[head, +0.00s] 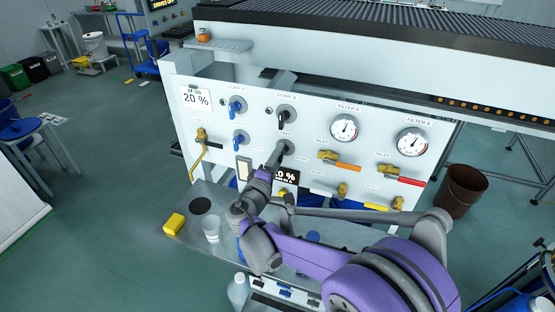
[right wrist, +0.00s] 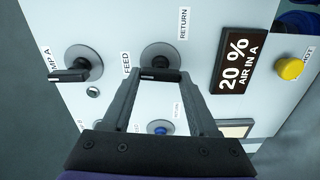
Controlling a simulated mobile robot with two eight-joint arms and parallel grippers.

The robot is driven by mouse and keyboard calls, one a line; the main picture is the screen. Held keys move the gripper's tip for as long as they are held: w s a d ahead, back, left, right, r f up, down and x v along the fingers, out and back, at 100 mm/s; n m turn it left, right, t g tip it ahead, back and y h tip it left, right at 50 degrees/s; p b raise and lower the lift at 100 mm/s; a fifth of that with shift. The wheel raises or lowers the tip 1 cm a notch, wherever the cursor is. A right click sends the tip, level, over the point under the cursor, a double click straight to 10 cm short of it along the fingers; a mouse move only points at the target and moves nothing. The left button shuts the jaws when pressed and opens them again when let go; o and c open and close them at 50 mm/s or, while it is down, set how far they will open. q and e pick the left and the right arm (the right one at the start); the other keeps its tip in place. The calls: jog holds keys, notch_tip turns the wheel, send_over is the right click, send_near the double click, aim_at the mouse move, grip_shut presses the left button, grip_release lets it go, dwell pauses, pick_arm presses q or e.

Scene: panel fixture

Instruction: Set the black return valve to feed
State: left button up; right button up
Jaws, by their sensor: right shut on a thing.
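The black return valve (head: 286,147) is on the white panel below the PUMP A valve (head: 285,115). It also shows in the right wrist view (right wrist: 160,55) as a grey round plate with a black handle between my fingertips. The FEED label (right wrist: 126,63) is to its left there and the RETURN label (right wrist: 183,23) to its upper right. A small pale mark shows on the handle's left part, on the FEED side. My right gripper (right wrist: 161,78) is shut on the handle, whose ends the fingers partly hide. My left gripper is not in view.
A blue-handled valve (right wrist: 160,127) is close by. A display reading 20 % AIR IN A (right wrist: 235,60) and a yellow button (right wrist: 290,69) are to the right. Gauges (head: 344,128) and brass valves (head: 330,156) fill the panel's right. A yellow block (head: 174,223) lies on the shelf.

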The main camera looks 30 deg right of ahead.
jog(key=shift+n, duration=0.6)
jog(key=o, duration=1.4)
jog(key=b+v, duration=0.1)
jog(key=v, duration=1)
jog(key=shift+w, duration=0.1)
jog(key=s+d+f+m+g+y, duration=0.35)
jog(key=s+f+g+y, duration=0.25)
jog(key=s+f, duration=0.55)
jog(key=s+a+f+m+y, duration=0.1)
jog(key=s+a+y, duration=0.1)
jog(key=s+a, duration=0.1)
jog(key=s+a+f+m+y, duration=0.1)
jog(key=s+a+m+y, duration=0.1)
jog(key=s+a+y, duration=0.1)
jog(key=s+a+f+m+y, duration=0.1)
jog(key=s+a+y, duration=0.1)
jog(key=s+a, duration=0.1)
jog(key=shift+s+a+f+m+y, duration=0.1)
jog(key=shift+s+m+y, duration=0.25)
jog(key=shift+s, duration=0.2)
